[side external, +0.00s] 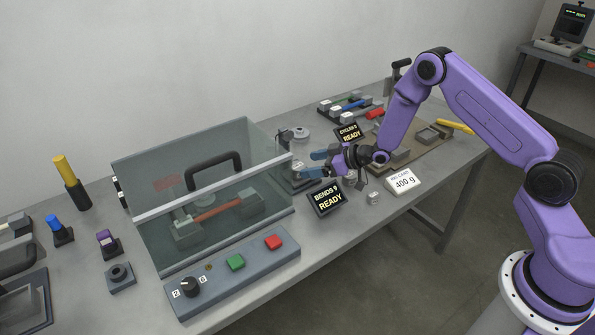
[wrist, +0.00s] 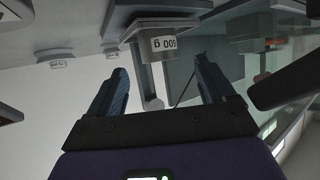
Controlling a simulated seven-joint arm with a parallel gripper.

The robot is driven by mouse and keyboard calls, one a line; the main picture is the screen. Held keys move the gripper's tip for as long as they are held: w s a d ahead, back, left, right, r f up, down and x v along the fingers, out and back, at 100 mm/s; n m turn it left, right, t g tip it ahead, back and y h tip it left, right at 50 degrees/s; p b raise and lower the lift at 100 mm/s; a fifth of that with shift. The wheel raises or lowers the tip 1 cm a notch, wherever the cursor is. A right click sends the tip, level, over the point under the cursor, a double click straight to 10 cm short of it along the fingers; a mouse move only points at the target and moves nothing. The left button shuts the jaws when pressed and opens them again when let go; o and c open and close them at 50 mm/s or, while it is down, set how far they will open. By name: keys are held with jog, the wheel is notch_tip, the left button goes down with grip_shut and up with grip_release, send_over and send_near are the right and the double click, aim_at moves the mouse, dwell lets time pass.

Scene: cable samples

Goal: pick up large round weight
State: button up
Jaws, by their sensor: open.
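A wide, round pale-grey weight (side external: 300,134) stands on the table behind my gripper (side external: 313,164) in the side external view. A round piece with a small label (wrist: 60,55) shows at the left of the wrist view, outside the fingers, and looks like the same weight. My gripper is open, its two blue-grey fingers apart, and it also shows in the wrist view (wrist: 165,82). Ahead of the fingers is a grey weight with an upside-down label (wrist: 163,44), seemingly 600 g, under a flat plate. I cannot tell whether a finger touches it.
A clear-walled case (side external: 215,195) with a dark handle stands left of my gripper. The BENDS display (side external: 326,199) is just below it. A 400 g card (side external: 402,180) and a small weight (side external: 373,198) lie to the right. A control box (side external: 235,270) is at the front.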

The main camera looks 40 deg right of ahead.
aim_at(300, 166)
jog(key=shift+x, duration=2.9)
